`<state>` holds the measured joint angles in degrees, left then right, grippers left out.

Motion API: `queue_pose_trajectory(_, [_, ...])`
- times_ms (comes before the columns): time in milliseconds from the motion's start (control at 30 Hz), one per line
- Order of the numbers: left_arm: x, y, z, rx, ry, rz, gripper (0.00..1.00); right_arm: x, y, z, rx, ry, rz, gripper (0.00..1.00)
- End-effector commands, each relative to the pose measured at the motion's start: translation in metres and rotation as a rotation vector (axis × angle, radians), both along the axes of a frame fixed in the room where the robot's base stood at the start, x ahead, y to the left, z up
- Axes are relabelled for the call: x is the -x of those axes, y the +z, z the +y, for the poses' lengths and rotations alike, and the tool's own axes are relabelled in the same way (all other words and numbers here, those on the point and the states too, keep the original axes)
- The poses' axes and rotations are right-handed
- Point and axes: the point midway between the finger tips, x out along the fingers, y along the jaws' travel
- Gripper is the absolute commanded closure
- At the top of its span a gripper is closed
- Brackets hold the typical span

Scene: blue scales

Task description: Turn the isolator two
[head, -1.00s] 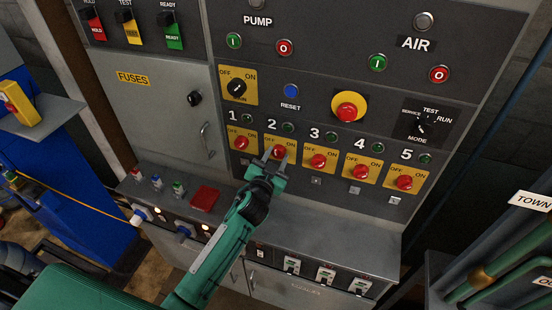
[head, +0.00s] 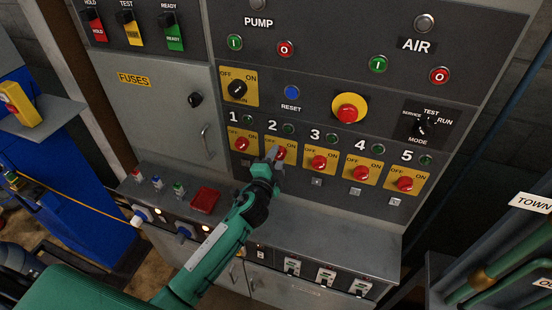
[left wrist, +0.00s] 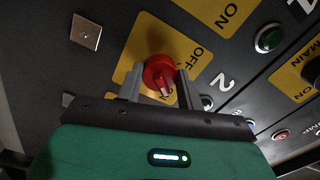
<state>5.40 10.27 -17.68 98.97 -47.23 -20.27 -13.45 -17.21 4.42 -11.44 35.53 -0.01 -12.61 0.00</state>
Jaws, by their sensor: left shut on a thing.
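Isolator two is a red rotary knob on a yellow OFF/ON plate (head: 288,147) under the number 2; my gripper covers most of it in the head view. In the left wrist view the red knob (left wrist: 159,72) sits between the two grey fingers of my left gripper (left wrist: 157,88). A white mark on the knob points toward the bottom of that picture, away from the ON label. My left gripper (head: 273,155) is shut on the knob, its fingers seen nearly edge-on in the head view. My right gripper is not in view.
Isolator one (head: 242,144) is close on the left and isolator three (head: 319,162) close on the right. The main switch (head: 237,88) and a red mushroom button (head: 347,112) are above. A grey ledge (head: 335,233) juts out below the panel.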

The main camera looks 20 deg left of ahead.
Motion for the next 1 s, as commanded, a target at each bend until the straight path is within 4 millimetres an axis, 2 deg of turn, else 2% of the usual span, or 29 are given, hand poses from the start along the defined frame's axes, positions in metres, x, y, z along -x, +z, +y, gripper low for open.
queue_pose_trajectory(300, [0.0001, -0.0001, -0.0003, -0.130, -0.001, -0.004, 0.85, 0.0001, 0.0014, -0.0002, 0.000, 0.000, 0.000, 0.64])
queue_pose_trajectory(867, [0.0002, -0.0006, -0.0004, -0.158, -0.001, -0.005, 0.85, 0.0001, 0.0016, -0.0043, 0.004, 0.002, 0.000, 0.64])
queue_pose_trajectory(900, [0.0002, -0.0007, -0.0004, -0.158, -0.001, -0.005, 0.59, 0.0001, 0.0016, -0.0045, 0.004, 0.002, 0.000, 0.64])
queue_pose_trajectory(1000, [0.0002, -0.0005, -0.0003, -0.158, -0.001, -0.005, 0.41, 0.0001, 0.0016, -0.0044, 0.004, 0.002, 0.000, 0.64])
